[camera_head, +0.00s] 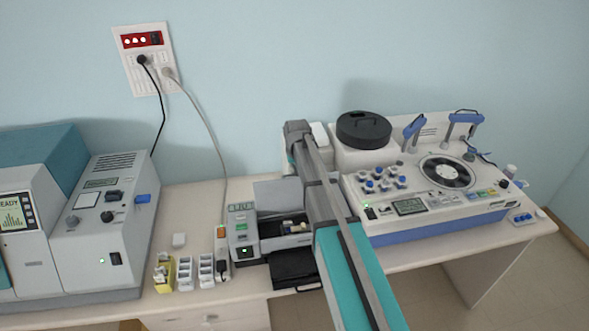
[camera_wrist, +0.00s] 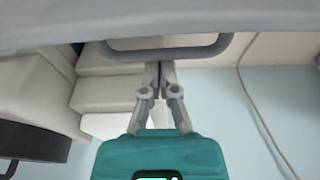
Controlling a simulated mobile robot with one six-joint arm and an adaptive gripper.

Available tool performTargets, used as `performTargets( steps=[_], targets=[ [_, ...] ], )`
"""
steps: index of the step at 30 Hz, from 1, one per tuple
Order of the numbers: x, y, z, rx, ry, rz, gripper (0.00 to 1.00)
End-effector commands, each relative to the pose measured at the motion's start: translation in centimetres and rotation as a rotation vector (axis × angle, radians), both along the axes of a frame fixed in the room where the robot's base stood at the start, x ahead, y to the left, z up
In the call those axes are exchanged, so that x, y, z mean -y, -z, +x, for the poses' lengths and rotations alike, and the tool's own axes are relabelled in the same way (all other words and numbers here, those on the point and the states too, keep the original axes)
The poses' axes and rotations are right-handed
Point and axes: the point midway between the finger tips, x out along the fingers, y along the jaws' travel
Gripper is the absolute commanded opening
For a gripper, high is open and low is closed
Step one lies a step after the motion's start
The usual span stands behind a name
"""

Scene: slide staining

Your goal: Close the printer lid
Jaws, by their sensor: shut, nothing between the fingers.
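The printer (camera_head: 243,240) is a small grey machine on the bench, with a dark tray at its front. Its light grey lid (camera_head: 276,194) stands raised at the back, leaving the inside visible. In the wrist view a broad grey panel, which looks like the lid (camera_wrist: 100,30), spans the top, with a grey loop-shaped bar (camera_wrist: 222,46) below it. My gripper (camera_wrist: 158,66) is shut and empty, its fingertips close to the bar; whether they touch it I cannot tell. In the head view my arm passes over the printer's right side, and the fingers are not clearly visible.
A blue and white staining machine (camera_head: 440,195) with a black round lid (camera_head: 363,129) stands to the right. Small racks (camera_head: 206,271) and a yellow holder (camera_head: 164,272) sit left of the printer. A large analyser (camera_head: 105,225) fills the left. A cable (camera_head: 212,140) hangs from the wall socket.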

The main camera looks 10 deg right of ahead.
Motion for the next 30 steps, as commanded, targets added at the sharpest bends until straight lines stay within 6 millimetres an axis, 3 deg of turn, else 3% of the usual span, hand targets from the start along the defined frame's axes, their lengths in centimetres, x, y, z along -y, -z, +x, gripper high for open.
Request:
performTargets(
  steps=[30],
  targets=[
    [0.3,-0.4,-2.6,0.153,0.000,0.000,0.00]
  ],
)
